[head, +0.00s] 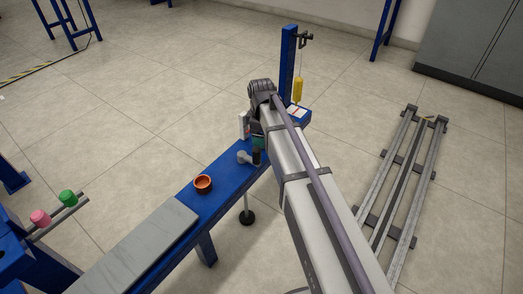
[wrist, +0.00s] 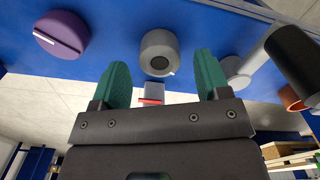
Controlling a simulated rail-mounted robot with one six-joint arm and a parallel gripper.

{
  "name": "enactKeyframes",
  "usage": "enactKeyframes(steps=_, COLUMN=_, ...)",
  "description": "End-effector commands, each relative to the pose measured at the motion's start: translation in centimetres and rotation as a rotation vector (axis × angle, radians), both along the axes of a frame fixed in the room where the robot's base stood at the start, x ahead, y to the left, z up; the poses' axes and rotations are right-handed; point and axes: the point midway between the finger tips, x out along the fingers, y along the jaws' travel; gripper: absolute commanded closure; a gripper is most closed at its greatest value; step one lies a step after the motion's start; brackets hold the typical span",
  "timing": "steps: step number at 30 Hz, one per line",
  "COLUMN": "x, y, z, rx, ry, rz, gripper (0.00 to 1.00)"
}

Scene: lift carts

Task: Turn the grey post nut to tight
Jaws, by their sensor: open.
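My gripper (wrist: 158,66) is open, with one green finger to the left and one to the right of the nut. I see a gap on both sides, and the jaws hold nothing. In the head view my arm hides the nut and most of the gripper.
A purple knob with a white line (wrist: 61,36) is left of the nut. A black-handled grey lever (head: 244,157) and an orange cup (head: 203,184) are on the blue bench (head: 226,193). A grey mat (head: 140,248) covers its near part. A yellow pendant (head: 298,89) hangs beyond.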

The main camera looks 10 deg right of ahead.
Motion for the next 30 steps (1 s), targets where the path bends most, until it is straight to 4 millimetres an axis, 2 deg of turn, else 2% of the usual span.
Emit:
enactKeyframes(steps=1, x=0.0, y=0.0, z=-1.77, rx=0.0, ry=0.0, rz=0.0, gripper=0.31)
enactKeyframes(steps=3, x=0.0, y=0.0, z=-2.23, rx=0.0, ry=0.0, rz=0.0, gripper=0.31)
enactKeyframes(steps=11, x=0.0, y=0.0, z=-1.99, rx=0.0, ry=0.0, rz=-0.001, gripper=0.31)
enactKeyframes(steps=27, x=-0.01, y=0.0, z=-2.0, rx=0.0, ry=0.0, rz=-0.001, gripper=0.8)
enactKeyframes(steps=30, x=0.0, y=0.0, z=-2.01, rx=0.0, ry=0.0, rz=-0.002, gripper=0.8)
